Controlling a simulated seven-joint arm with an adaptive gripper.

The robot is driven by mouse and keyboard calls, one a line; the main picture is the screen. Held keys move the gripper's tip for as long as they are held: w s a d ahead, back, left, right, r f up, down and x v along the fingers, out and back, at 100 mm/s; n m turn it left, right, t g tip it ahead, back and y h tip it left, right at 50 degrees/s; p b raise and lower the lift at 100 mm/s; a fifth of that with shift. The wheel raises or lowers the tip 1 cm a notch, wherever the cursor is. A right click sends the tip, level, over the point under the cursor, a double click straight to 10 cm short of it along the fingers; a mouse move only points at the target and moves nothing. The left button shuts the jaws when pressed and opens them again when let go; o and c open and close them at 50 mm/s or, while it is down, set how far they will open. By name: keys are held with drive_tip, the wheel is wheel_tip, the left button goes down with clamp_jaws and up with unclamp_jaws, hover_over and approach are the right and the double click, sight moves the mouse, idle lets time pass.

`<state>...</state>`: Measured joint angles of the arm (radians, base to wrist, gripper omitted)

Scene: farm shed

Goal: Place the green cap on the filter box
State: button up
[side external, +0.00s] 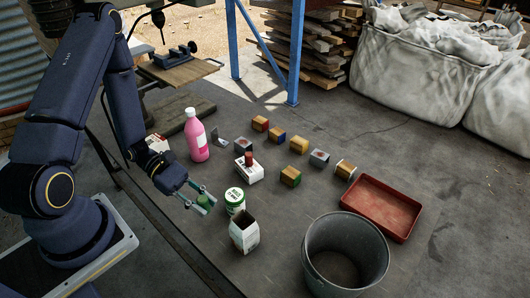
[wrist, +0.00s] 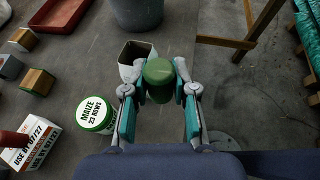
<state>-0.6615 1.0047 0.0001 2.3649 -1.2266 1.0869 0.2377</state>
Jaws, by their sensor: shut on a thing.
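My gripper (side external: 201,204) is shut on a green cylindrical piece, the green cap (side external: 203,200). In the wrist view the cap (wrist: 159,79) sits between the two teal-padded fingers, and its smooth rounded end shows. It is held to the left of a white tub with a green lid rim (side external: 235,200) and an open-topped carton (side external: 244,234). A white box with red print (side external: 249,174) has a dark red piece (side external: 248,158) standing on it. I cannot tell for certain which box is the filter box; no label naming it is readable.
A pink bottle (side external: 196,137) stands behind my gripper. Several small coloured blocks (side external: 291,176) lie across the mid-table. A grey bucket (side external: 345,250) and a red tray (side external: 382,207) are at right. A vise (side external: 175,56) stands at the back left.

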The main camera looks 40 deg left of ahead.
drive_tip(key=s+a+m+g+y, duration=0.25)
drive_tip(key=s+m+g, duration=0.35)
drive_tip(key=s, duration=0.3)
drive_tip(key=s+a+m+g+y, duration=0.1)
drive_tip(key=s+a+m+g, duration=0.4)
drive_tip(key=s, duration=0.3)
drive_tip(key=s+a+m+g+y, duration=0.2)
drive_tip(key=a+m+g+y, duration=0.1)
drive_tip(key=a+m+y, duration=0.3)
drive_tip(key=s+a+m+g+y, duration=0.2)
drive_tip(key=s+a+m+y, duration=0.15)
drive_tip(key=a, duration=0.45)
drive_tip(key=w+a+r+m+t+y, duration=0.1)
drive_tip(key=w+a+m+y, duration=0.25)
drive_tip(key=a, duration=0.25)
drive_tip(key=w+a+r+m+t+y, duration=0.1)
drive_tip(key=w+a+m+y, duration=0.25)
drive_tip(key=a+y, duration=0.2)
drive_tip(key=r+m+t+y, duration=0.1)
drive_tip(key=m+t+y, duration=0.3)
drive_tip(key=m+t, duration=0.95)
hover_over(154, 140)
drive_tip(key=shift+t, duration=0.35)
wheel_tip(154, 140, down, 7)
drive_tip(key=shift+f, duration=0.35)
